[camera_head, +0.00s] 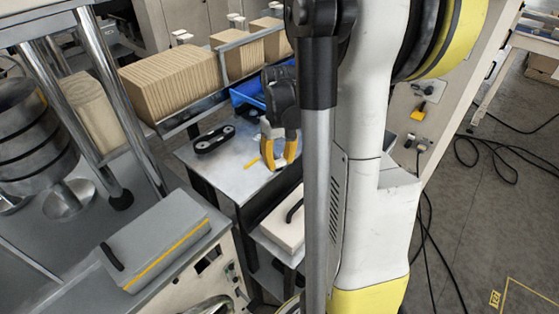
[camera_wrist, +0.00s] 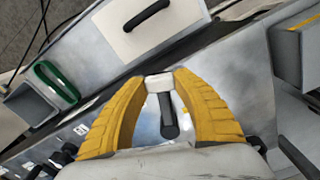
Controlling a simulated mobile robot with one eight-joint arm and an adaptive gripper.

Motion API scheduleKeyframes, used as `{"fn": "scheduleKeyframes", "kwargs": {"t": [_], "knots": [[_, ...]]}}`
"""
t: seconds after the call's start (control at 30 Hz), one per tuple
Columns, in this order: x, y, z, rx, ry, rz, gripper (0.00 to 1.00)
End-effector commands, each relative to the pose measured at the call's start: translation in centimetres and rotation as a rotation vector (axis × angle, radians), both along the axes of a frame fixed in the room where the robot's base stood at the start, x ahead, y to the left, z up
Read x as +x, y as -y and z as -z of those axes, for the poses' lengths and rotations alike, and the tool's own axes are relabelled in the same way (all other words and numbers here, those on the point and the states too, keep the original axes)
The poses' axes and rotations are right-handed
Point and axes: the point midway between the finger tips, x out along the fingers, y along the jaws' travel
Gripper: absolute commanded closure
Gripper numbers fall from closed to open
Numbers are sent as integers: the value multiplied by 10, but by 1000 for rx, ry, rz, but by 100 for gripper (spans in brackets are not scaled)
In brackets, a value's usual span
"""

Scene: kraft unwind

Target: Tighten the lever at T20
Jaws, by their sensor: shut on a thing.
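In the wrist view my gripper (camera_wrist: 161,80) has its two yellow fingers closed around the pale top of a small lever (camera_wrist: 168,118). The lever's dark grey handle shows between the fingers and points toward the bottom of the picture. In the head view my gripper (camera_head: 279,163) reaches down at the grey metal table top (camera_head: 228,182). I cannot read a T20 label in either view; a small white tag (camera_wrist: 80,130) lies left of the fingers.
A black oblong link (camera_head: 213,139) lies on the table top left of my gripper. A blue bin (camera_head: 247,92) and cardboard stacks (camera_head: 172,80) stand behind. A white box with a black handle (camera_wrist: 148,22) and a green handle (camera_wrist: 57,82) are near the fingers.

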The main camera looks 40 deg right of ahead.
Motion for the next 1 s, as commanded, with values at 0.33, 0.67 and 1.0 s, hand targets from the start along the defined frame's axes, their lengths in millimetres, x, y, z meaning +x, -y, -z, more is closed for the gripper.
{"fn": "scheduleKeyframes", "kwargs": {"t": [0.33, 0.67, 1.0], "knots": [[3, -11, 1, 2, -1, 113, 100], [15, -33, 2, 3, -3, 397, 100], [37, -53, 2, 3, -2, 719, 100]]}}
